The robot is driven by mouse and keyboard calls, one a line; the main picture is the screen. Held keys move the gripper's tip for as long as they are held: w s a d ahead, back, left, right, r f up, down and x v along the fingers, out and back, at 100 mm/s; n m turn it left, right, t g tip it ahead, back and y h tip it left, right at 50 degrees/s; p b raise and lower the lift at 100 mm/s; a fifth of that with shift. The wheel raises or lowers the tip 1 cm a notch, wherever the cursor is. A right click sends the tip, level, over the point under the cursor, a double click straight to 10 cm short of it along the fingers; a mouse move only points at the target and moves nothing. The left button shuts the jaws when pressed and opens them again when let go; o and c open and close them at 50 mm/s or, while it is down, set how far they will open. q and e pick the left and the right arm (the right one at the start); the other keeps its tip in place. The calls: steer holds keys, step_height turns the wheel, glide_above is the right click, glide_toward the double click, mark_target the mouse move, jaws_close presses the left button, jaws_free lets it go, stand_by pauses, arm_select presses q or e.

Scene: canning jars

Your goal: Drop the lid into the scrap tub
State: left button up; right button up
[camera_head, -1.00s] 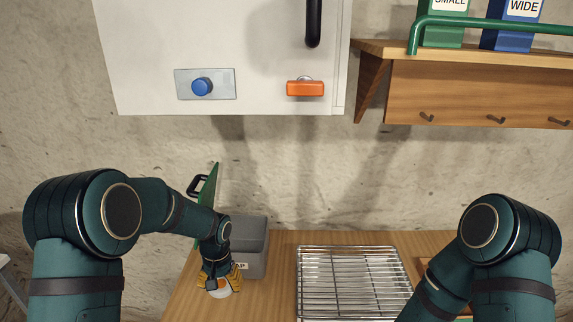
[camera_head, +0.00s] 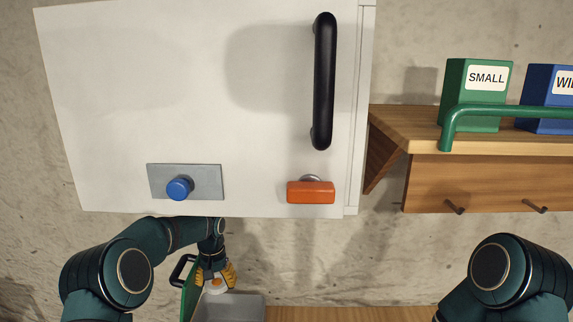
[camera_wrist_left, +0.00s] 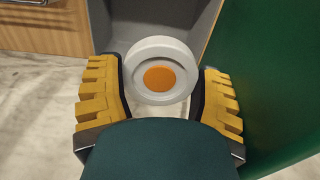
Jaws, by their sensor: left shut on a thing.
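My left gripper (camera_head: 215,274) is shut on the lid (camera_head: 216,287), a white disc with an orange centre. In the left wrist view the lid (camera_wrist_left: 141,69) sits between the yellow fingers. The grey scrap tub (camera_head: 250,300) is at the bottom of the head view, cut off by the edge. The gripper and lid appear over its back left part. The tub's green cover (camera_head: 189,298) stands open on the left, with a black handle. Grey tub walls (camera_wrist_left: 101,25) also show beyond the lid in the left wrist view. My right gripper is out of view.
A white cabinet with a black handle (camera_head: 323,80), a blue knob (camera_head: 179,187) and an orange latch (camera_head: 310,191) hangs just above my left arm. A wooden shelf (camera_head: 400,125) with green and blue boxes is at right. Little of the wooden table (camera_head: 340,313) shows.

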arm_select(q)
steer(key=shift+w, duration=0.15)
steer(key=shift+s+f+b, duration=0.25)
steer(key=shift+f+b, duration=0.35)
steer(key=shift+f, duration=0.15)
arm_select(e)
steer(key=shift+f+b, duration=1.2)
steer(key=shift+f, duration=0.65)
arm_select(q)
step_height(320, 180, down, 4)
steer(key=shift+w+f, duration=0.15)
steer(key=o, duration=0.9)
steer(key=shift+c, duration=0.2)
step_height(320, 180, up, 8)
steer(key=shift+f, duration=0.2)
